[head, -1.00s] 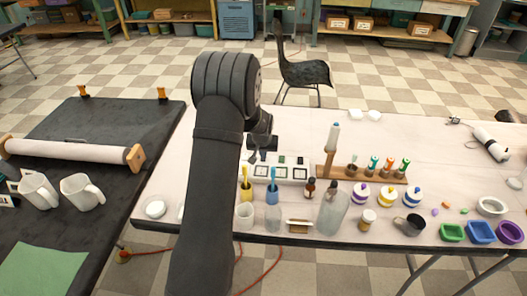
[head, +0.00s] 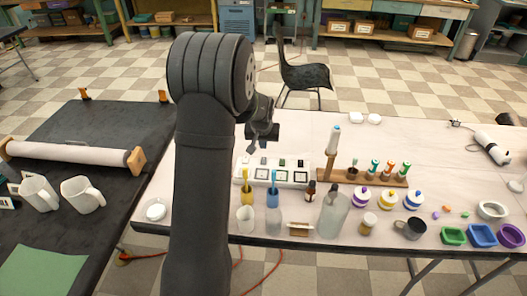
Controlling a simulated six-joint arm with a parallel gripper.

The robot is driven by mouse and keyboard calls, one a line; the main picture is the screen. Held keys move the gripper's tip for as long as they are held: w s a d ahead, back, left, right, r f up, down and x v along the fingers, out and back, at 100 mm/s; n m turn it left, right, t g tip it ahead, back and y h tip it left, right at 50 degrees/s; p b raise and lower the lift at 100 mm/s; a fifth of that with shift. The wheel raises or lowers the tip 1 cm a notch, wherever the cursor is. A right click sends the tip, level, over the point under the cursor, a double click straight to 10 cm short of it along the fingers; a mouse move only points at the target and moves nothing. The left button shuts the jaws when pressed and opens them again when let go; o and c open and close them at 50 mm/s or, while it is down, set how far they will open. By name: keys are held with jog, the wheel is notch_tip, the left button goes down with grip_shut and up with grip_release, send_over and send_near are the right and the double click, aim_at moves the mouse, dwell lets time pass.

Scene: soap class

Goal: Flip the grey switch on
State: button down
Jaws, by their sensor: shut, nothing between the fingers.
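A white switch panel (head: 309,179) lies on the white table, a little right of my arm. Several small switches stand in a row along its back edge, with dark-framed squares in front of them. One switch looks green (head: 282,162) and another dark (head: 300,163). A greyish switch (head: 264,161) sits left of the green one, but its on or off position is too small to tell. My gripper (head: 252,149) is shut and empty, above and behind the left part of the panel, and appears clear of it. My arm covers the area left of the panel.
Cups with a yellow and a blue brush (head: 273,215), a brown bottle (head: 309,190) and a clear bottle (head: 333,210) stand in front of the panel. A wooden rack (head: 361,177) with coloured tools stands right of it. The table behind the panel is clear.

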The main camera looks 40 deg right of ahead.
aim_at(264, 160)
jog(key=v, duration=0.5)
jog(key=shift+w+d+r, duration=0.15)
jog(key=shift+w+d, duration=0.3)
jog(key=shift+w, duration=0.05)
jog(key=x, duration=1.4)
jog(key=shift+s+a, duration=0.2)
jog(key=shift+s, duration=0.05)
